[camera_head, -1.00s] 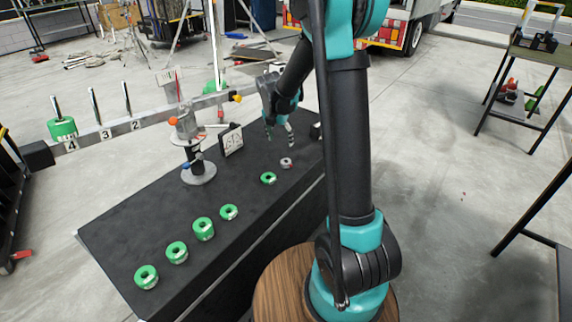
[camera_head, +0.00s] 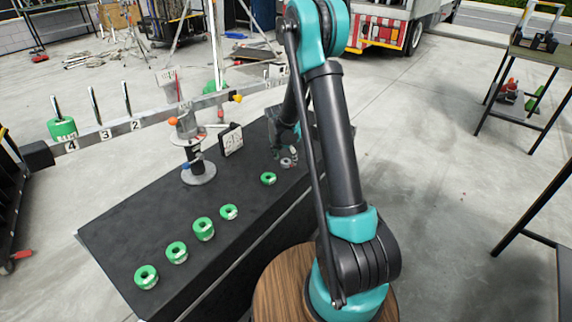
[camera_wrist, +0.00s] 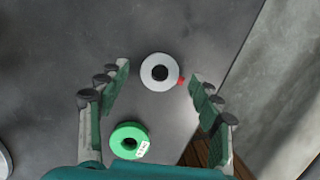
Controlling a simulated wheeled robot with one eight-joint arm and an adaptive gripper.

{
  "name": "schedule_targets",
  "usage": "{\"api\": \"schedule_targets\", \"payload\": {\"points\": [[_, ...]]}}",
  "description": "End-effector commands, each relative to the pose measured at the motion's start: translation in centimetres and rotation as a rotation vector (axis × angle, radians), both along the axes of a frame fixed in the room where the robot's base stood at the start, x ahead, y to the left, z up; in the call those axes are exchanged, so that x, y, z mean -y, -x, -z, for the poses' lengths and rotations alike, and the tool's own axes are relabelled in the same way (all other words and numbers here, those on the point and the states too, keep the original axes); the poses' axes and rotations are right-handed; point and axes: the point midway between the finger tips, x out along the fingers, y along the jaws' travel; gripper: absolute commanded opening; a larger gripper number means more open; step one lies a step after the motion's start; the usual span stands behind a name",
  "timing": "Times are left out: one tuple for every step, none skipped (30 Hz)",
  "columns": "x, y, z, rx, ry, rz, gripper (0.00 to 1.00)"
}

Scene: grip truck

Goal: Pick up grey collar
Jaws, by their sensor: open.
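The grey collar (camera_head: 288,162) is a small ring with a dark hole, lying flat on the dark table (camera_head: 110,240) near its right end. In the wrist view the grey collar (camera_wrist: 160,72) shows as a light grey disc with a small red mark at its right side. My gripper (camera_head: 286,148) is over the collar in the head view. In the wrist view my gripper (camera_wrist: 158,88) is open, with one finger on each side of the collar and neither touching it. The height gap cannot be told.
A green collar (camera_wrist: 129,140) lies close to the grey one, towards my palm. Several more green collars, such as this one (camera_head: 204,228), lie along the table. A stand with a grey round base (camera_head: 198,172) and a small sign (camera_head: 231,140) stand behind. The table edge is near on the right.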

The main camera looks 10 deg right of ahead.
Motion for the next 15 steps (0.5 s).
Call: {"api": "schedule_targets", "payload": {"points": [[0.08,-0.14,0.58,0.000,0.000,0.000,0.65],[0.11,-0.21,0.84,0.000,0.000,0.000,0.65],[0.14,-0.27,1.11,0.000,0.000,0.000,0.65],[0.17,-0.29,1.26,0.000,0.000,0.000,0.65],[0.18,-0.30,1.37,0.000,0.000,0.000,0.65],[0.20,-0.30,1.45,0.000,0.000,0.000,0.65],[0.21,-0.29,1.48,0.000,0.000,0.000,0.65],[0.21,-0.30,1.49,0.000,0.000,0.000,0.65],[0.21,-0.29,1.48,0.000,0.000,0.000,0.65],[0.21,-0.29,1.48,0.000,0.000,0.000,0.65],[0.21,-0.29,1.47,0.000,0.000,0.000,0.65],[0.21,-0.29,1.47,0.000,0.000,0.000,0.65],[0.21,-0.29,1.47,0.000,0.000,0.000,0.62],[0.21,-0.30,1.47,0.000,0.000,0.000,0.58],[0.20,-0.30,1.46,0.000,0.000,0.000,0.54]]}}
